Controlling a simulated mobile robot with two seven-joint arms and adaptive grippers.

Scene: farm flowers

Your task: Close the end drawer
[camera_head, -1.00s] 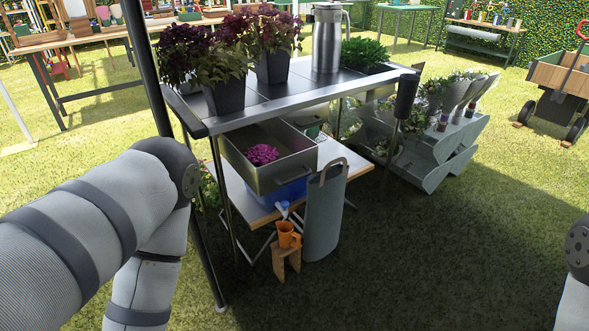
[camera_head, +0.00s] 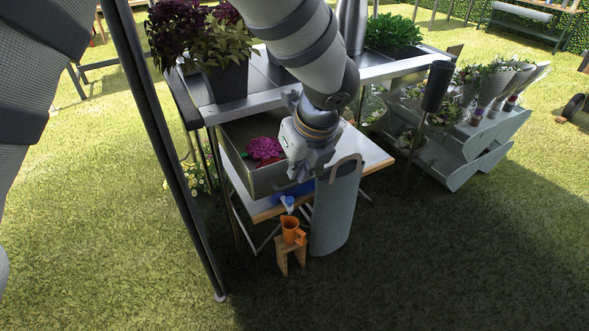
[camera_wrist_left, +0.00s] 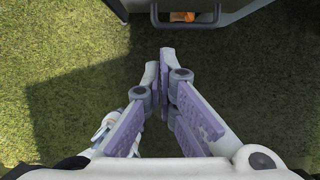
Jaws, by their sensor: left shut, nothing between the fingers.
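The end drawer (camera_head: 262,182) is a grey metal box pulled out under the end of the metal-topped table, with a purple flower (camera_head: 264,149) inside. My left gripper (camera_head: 303,165) is at the drawer's front right part and hides some of it. In the left wrist view my left gripper (camera_wrist_left: 165,57) has its fingers together and empty. The drawer's dark bar handle (camera_wrist_left: 187,23) shows there beyond the fingertips, apart from them, with grass below. My right gripper is in neither view.
A tall grey-green holder (camera_head: 335,215) stands just right of the drawer. An orange jug (camera_head: 291,231) sits on a small wooden stool (camera_head: 290,257) below. A dark post (camera_head: 165,150) stands at the left. Grass in front is clear.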

